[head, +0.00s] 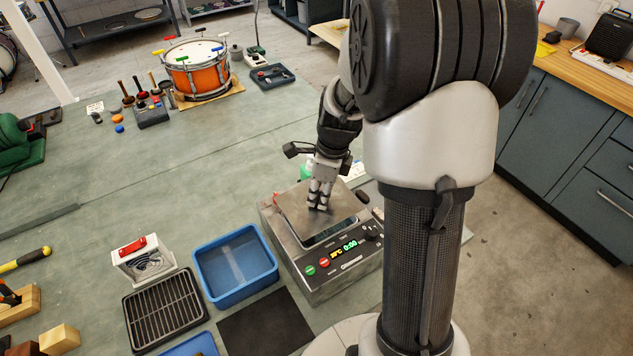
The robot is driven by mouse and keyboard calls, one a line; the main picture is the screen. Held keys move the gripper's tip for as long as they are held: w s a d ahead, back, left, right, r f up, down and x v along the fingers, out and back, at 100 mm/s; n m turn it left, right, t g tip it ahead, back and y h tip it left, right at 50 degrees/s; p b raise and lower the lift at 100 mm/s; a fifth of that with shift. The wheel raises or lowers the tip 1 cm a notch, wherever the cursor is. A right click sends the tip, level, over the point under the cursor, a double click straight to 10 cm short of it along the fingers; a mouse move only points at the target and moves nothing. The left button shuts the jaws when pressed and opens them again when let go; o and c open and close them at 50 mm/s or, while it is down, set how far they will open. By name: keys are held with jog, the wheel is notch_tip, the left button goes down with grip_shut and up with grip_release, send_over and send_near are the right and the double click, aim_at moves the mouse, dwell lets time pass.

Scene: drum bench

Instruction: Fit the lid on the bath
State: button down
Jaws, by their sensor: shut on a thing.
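The bath (340,284) is a boxy steel unit with a green and a red button, a lit display and a knob on its front. The lid (296,217) is a flat grey metal plate over the bath's top. A dark strip of the bath's opening (340,231) shows along the lid's front right edge. My gripper (318,205) points down at the lid, its fingers shut on it near the middle. The fingers hide the part they grip. I cannot tell whether the lid touches the rim or is held just above it.
Left of the bath stand a blue tub (207,281), a black rack (165,308) and a white box with a red handle (145,263). A black mat (266,325) lies in front. An orange drum (198,78) stands far back. The bench's middle is clear.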

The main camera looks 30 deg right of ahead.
jog(key=shift+s+a+f+b, duration=0.1)
jog(key=shift+s+f+b, duration=0.15)
jog(key=shift+s+b, duration=0.1)
jog(key=shift+f, duration=0.25)
jog(key=shift+f+b, duration=1.15)
jog(key=shift+f, duration=0.3)
jog(key=shift+f, duration=0.45)
jog(key=c, duration=1.3)
grip_release()
jog(key=shift+c, duration=0.2)
